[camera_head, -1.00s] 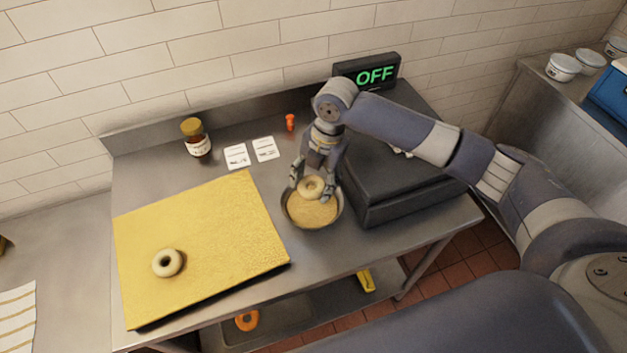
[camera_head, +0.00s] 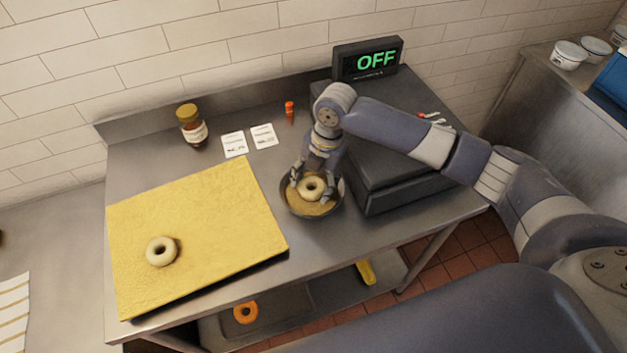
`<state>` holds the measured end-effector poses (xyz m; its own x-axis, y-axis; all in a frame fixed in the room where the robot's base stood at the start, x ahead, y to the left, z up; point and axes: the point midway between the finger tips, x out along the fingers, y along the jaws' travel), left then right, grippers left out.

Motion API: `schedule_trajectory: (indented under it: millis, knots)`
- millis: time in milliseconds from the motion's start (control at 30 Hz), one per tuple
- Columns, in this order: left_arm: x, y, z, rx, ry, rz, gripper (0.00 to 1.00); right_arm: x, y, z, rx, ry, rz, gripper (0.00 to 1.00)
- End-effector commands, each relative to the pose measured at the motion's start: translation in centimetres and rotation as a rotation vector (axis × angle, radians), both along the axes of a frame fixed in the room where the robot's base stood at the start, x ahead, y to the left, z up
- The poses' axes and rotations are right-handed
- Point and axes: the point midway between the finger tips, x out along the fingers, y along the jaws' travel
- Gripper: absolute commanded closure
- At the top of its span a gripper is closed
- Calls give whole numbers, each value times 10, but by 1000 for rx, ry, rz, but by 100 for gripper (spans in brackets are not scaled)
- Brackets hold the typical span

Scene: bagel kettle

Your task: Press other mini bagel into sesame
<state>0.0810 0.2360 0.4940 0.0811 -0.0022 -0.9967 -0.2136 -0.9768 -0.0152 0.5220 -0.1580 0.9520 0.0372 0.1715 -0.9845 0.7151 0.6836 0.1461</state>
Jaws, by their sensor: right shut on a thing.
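A pale mini bagel (camera_head: 303,190) is between the fingers of my right gripper (camera_head: 312,189), which is shut on it. It is down inside the dark round bowl (camera_head: 288,207), at the sesame (camera_head: 308,208). Whether its underside touches the sesame I cannot tell for sure. Another pale mini bagel (camera_head: 162,251) lies flat on the yellow board (camera_head: 215,215) at the left, apart from the gripper. My left gripper is not in view.
A black box-shaped unit (camera_head: 390,185) with an OFF display (camera_head: 368,59) stands close right of the bowl. A brown jar (camera_head: 191,127), two white cards (camera_head: 249,140) and a small orange item (camera_head: 290,110) are at the back. The counter between board and bowl is clear.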

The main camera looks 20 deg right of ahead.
Motion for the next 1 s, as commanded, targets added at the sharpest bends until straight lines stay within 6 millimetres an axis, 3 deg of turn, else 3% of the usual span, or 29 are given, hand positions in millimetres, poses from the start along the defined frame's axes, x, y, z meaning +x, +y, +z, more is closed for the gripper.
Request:
schedule_trajectory:
  millis: [267,1000]
  knots:
    - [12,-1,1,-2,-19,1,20,0,0,0,0,0,0,67]
    - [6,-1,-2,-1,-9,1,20,0,0,-7,0,0,0,67]
